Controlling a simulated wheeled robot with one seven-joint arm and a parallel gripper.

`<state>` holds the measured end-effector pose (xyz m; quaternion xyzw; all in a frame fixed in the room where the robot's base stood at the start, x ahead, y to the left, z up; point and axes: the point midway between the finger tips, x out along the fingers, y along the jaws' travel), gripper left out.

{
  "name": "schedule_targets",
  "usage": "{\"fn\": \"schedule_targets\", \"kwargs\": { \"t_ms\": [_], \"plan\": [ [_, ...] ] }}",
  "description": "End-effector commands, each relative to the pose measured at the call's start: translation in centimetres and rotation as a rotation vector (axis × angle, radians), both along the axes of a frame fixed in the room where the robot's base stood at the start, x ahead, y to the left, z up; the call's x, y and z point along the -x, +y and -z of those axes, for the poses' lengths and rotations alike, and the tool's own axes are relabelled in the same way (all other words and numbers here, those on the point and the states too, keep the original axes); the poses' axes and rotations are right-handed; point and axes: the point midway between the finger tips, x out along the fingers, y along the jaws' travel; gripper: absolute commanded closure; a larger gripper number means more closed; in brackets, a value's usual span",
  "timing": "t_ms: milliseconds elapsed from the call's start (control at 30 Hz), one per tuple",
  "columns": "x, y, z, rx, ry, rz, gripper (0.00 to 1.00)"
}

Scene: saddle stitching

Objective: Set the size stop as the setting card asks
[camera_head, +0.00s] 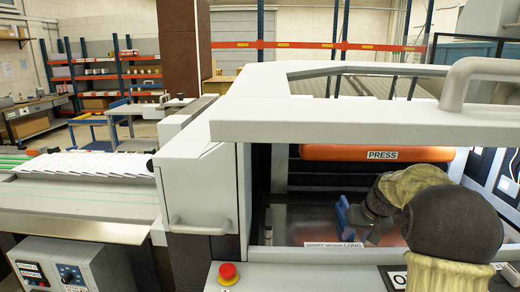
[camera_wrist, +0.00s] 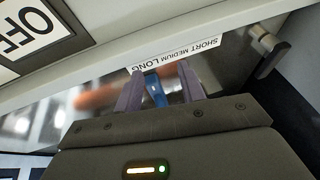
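A blue piece, which looks like the size stop (camera_head: 342,213), stands inside the machine's open bay, behind a white strip (camera_head: 334,245) lettered SHORT, MEDIUM and LONG. In the head view it is nearest the LONG end. My gripper (camera_head: 352,222) reaches into the bay from the right, beside the blue piece. In the wrist view my gripper (camera_wrist: 158,88) has its two fingers spread, with the blue piece (camera_wrist: 155,92) showing between them and gaps on both sides. The strip (camera_wrist: 172,54) appears upside down beyond the fingertips. I cannot make out a setting card.
An orange bar marked PRESS (camera_head: 380,154) spans the bay above my gripper. A white raised guard (camera_head: 340,122) with a grey handle (camera_head: 478,78) is overhead. A red button (camera_head: 227,271) sits at the front. A dark-ended lever (camera_wrist: 268,52) shows in the wrist view.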

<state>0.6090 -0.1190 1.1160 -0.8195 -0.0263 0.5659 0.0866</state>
Motion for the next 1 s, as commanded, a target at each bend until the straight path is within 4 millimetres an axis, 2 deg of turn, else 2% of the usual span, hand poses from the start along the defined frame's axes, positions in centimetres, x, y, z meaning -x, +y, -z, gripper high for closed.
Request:
{"fn": "schedule_targets", "kwargs": {
  "t_ms": [167,367,500,700,900,1000],
  "plan": [
    [2.2,1.2,0.4,0.018,0.024,0.012,0.6],
    [5.9,4.0,1.2,0.049,0.059,0.012,0.6],
    [10.2,7.0,2.1,0.083,0.087,-0.003,0.6],
    [17.2,10.3,3.6,0.13,0.115,-0.031,0.6],
    [23.9,11.9,5.0,0.162,0.129,-0.058,0.6],
    [25.6,11.9,5.4,0.169,0.131,-0.065,0.6]
  ]
}}
